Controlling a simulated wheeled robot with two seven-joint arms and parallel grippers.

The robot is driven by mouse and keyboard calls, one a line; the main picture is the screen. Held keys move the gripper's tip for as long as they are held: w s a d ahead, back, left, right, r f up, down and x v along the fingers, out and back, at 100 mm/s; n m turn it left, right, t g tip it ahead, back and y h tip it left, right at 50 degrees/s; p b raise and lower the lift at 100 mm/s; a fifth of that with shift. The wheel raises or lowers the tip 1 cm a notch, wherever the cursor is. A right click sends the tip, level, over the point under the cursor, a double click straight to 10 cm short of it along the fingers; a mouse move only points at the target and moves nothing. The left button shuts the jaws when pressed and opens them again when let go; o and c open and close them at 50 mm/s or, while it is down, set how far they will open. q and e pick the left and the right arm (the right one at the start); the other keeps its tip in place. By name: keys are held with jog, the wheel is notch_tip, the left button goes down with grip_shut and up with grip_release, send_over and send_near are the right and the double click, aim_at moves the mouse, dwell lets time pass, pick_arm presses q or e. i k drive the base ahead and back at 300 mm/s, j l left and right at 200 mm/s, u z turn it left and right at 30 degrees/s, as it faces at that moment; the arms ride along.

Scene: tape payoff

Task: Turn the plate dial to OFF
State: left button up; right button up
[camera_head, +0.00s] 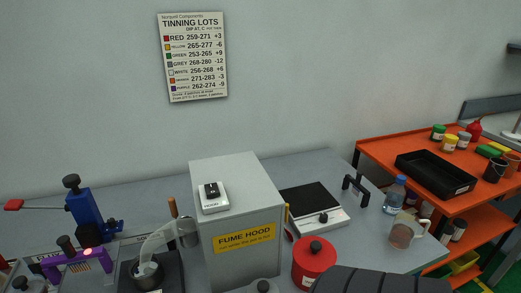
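A white flat unit (335,228) with a square black top plate (309,197) stands on the grey bench, right of the fume hood. A round black dial (323,217) sits on its near side. The dial's marks and setting are too small to read. Neither of my grippers shows in the head view, and nothing is seen touching the dial.
The grey fume hood box (245,237) stands left of the unit, with a small white device (214,197) on top. A red canister (314,262) stands in front. A bottle (395,193) and jug (408,234) are right. A dark ribbed shape fills the bottom edge.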

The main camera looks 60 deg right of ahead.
aim_at(323, 219)
jog(key=z, duration=2.4)
